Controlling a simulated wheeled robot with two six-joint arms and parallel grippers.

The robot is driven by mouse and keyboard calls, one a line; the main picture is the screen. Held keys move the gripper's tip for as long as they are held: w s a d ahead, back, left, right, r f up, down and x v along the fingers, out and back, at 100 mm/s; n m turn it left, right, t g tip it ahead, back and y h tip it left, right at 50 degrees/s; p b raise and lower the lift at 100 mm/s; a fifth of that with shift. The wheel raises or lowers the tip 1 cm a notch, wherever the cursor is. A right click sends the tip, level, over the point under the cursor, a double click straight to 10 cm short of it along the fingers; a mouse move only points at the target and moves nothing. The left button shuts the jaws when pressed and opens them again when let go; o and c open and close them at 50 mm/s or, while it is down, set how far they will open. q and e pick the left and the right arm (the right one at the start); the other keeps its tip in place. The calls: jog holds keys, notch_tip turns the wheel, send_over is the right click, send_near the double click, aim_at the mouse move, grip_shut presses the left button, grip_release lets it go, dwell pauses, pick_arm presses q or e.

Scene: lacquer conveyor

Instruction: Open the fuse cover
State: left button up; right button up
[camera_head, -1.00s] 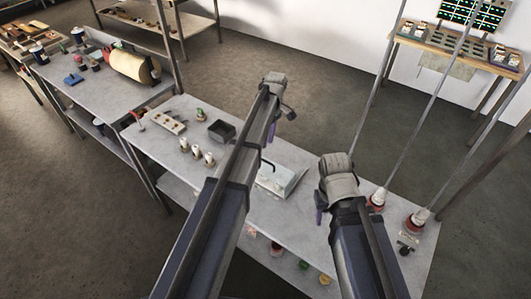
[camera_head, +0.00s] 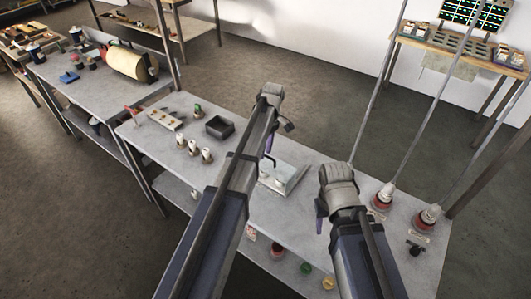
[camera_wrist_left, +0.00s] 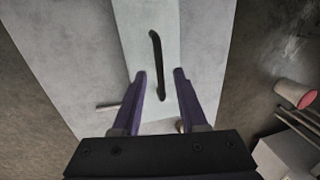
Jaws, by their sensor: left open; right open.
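The fuse cover (camera_head: 290,181) is a pale, flat box-like piece with a dark bar handle, lying on the grey table. In the left wrist view, the pale cover (camera_wrist_left: 140,25) is below my left gripper, and its dark handle (camera_wrist_left: 156,50) runs lengthwise between the two purple fingers. My left gripper (camera_head: 269,152) is open and empty above the cover. Its fingers (camera_wrist_left: 160,73) appear either side of the handle; I cannot tell how far above it they are. My right gripper (camera_head: 321,214) is open, right of the cover; its fingers are mostly hidden.
Several white cylinders (camera_head: 193,148), a black bin (camera_head: 219,127) and a pale socket strip (camera_head: 165,119) stand on the table's left part. Red-based posts (camera_head: 428,216) stand at the right end. The table between cover and cylinders is partly hidden by my left arm.

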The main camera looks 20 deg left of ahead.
pick_arm(q)
jog(key=shift+c, duration=0.3)
grip_shut()
dwell(1.1)
